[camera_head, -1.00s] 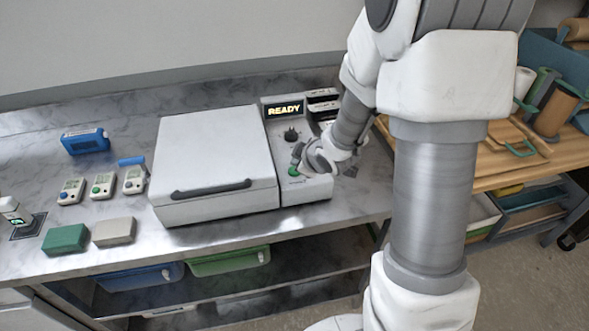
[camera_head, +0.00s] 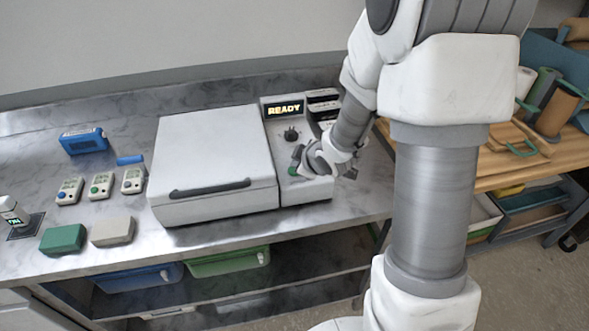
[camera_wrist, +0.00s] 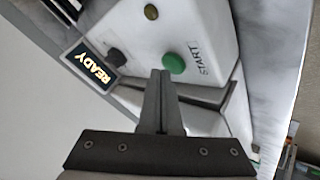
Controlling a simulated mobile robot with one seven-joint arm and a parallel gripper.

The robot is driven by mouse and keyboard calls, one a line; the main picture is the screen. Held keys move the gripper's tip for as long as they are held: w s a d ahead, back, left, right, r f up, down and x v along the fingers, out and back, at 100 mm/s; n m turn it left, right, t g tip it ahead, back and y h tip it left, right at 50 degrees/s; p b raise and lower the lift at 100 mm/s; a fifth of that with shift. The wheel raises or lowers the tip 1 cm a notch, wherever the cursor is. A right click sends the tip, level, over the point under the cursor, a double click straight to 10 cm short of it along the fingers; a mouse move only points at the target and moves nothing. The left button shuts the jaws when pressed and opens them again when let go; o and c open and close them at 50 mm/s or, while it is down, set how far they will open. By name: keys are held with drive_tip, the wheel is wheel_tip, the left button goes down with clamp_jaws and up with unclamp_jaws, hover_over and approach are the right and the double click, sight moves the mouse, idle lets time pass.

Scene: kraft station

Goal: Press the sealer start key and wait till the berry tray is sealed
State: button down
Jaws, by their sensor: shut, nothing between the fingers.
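The sealer (camera_head: 212,155) stands on the metal bench with its white lid down and a black handle across its front. Its control panel (camera_head: 303,190) is on the right side, and the display (camera_head: 284,110) reads READY. The green start key (camera_wrist: 174,63) is beside the word START in the wrist view. My gripper (camera_wrist: 162,75) is shut and empty, its fingertips close beside the key. I cannot tell whether they touch it. In the head view my gripper (camera_head: 297,160) is over the panel and partly covers the key. The berry tray is not visible.
A black knob (camera_head: 291,134) is on the panel behind the key. Several small meters (camera_head: 101,186), a blue device (camera_head: 84,141), a green block (camera_head: 63,239) and a grey block (camera_head: 113,232) lie left of the sealer. A wooden table (camera_head: 515,160) with rolls stands at right.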

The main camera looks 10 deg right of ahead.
drive_tip(key=shift+f+b, duration=0.45)
drive_tip(key=shift+b, duration=0.05)
idle(0.3)
idle(0.4)
drive_tip(key=shift+r+p, duration=0.7)
drive_tip(key=shift+r, duration=0.2)
wheel_tip(320, 180, up, 5)
drive_tip(key=p, duration=0.4)
drive_tip(key=shift+r, duration=0.1)
idle(0.5)
